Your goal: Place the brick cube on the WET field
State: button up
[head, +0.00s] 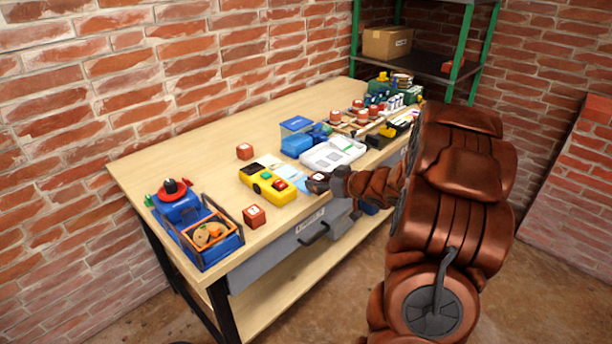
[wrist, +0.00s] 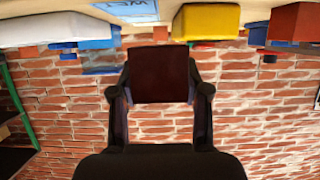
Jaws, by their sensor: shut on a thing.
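My gripper (wrist: 160,90) is shut on a dark red-brown brick cube (wrist: 163,75), with one finger on each side of it. In the head view my gripper (head: 320,182) is at the table's front edge, beside the yellow device; the held cube is small and partly hidden there. The WET field (wrist: 130,8) is a pale card whose letters show upside down at the top of the wrist view, apart from the cube. In the head view a pale blue patch (head: 299,184) lies just left of my gripper; its lettering is too small to read.
A yellow device (head: 258,188) stands left of the pale patch. Two other brick cubes (head: 244,151) (head: 254,216) lie on the table. A white tray (head: 333,153) and blue box (head: 297,142) stand behind. A blue toolbox (head: 205,250) is at the left end.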

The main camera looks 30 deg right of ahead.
jog(key=w, duration=0.3)
jog(key=w+d, duration=0.1)
jog(key=w, duration=0.2)
jog(key=w+p, duration=0.1)
jog(key=w, duration=0.2)
jog(key=shift+w+d+f, duration=0.15)
jog(key=shift+d+f, duration=0.15)
jog(key=shift+f, duration=1.9)
jog(key=shift+f, duration=0.1)
jog(key=o, duration=1.2)
jog(key=shift+o, duration=0.2)
